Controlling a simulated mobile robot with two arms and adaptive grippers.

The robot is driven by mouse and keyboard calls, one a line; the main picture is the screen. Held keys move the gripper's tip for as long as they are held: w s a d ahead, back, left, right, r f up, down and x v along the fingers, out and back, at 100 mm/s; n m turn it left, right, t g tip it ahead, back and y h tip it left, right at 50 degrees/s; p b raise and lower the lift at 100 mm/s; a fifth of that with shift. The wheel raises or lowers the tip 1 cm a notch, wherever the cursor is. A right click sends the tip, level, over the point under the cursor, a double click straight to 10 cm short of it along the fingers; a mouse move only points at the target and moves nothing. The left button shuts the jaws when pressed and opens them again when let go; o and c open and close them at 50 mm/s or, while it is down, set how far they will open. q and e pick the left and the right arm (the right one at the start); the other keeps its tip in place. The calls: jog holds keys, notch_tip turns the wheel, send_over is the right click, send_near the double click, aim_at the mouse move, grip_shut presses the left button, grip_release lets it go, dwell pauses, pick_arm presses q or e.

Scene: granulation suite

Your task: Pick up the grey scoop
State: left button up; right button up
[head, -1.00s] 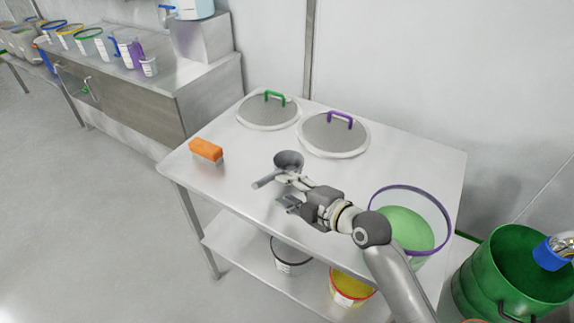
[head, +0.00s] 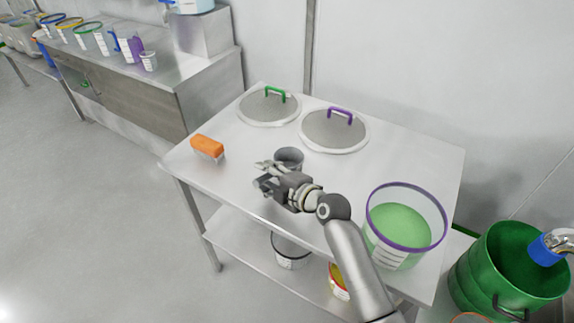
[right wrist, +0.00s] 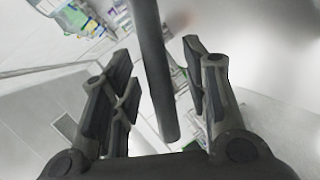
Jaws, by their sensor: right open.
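The grey scoop (head: 289,156) is on the steel table, its round bowl showing just behind my right gripper. Its handle is mostly hidden by the gripper in the head view. My right gripper (head: 262,176) is open at the scoop's handle side. In the right wrist view the dark grey handle (right wrist: 155,80) runs between the spread fingers (right wrist: 160,72), with visible gaps on both sides. My left gripper is not in view.
An orange brush (head: 207,147) lies left on the table (head: 235,180). Lids with a green handle (head: 268,108) and a purple handle (head: 334,131) lie at the back. A purple-rimmed tub of green powder (head: 405,225) stands right of my arm. A green bin (head: 510,270) stands beyond.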

jog(key=shift+c, duration=1)
grip_shut()
jog(key=shift+r, duration=0.1)
